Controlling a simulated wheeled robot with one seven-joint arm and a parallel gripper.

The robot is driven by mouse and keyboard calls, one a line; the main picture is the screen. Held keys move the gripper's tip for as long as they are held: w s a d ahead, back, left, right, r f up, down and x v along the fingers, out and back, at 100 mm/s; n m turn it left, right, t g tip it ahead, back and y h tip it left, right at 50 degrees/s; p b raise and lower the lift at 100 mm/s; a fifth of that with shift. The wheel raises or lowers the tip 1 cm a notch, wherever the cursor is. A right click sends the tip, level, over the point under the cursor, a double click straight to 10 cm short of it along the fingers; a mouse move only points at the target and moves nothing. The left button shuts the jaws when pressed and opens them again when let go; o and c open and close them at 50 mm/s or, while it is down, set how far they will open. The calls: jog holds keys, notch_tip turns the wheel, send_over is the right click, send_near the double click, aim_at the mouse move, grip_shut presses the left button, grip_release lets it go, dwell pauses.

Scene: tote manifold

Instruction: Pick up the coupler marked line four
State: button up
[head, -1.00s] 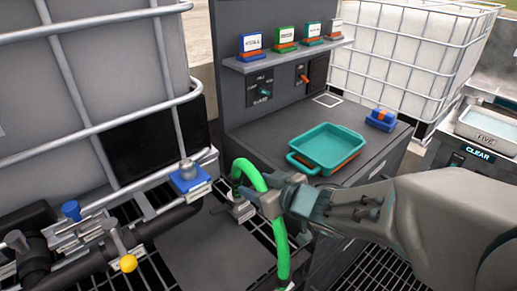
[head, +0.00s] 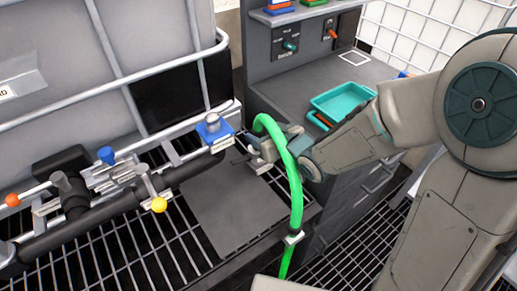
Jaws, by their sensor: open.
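A bright green hose (head: 293,185) arches up from the floor grating and bends over at the top beside my gripper. My gripper (head: 262,152) is open at the bent upper end of the hose, low at the front left of the grey cabinet. The coupler at that hose end is mostly hidden by my gripper and the hose; I cannot read any line-four marking. I cannot tell whether the jaws are around it or touching it. A metal clamp (head: 293,238) sits lower on the hose.
A black pipe manifold (head: 110,203) with blue, yellow and orange knobs runs along the left. A teal tray (head: 343,100) rests on the cabinet top. A grey plate (head: 235,205) lies below.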

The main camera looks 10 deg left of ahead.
aim_at(254, 129)
jog(key=shift+x, duration=2.35)
grip_shut()
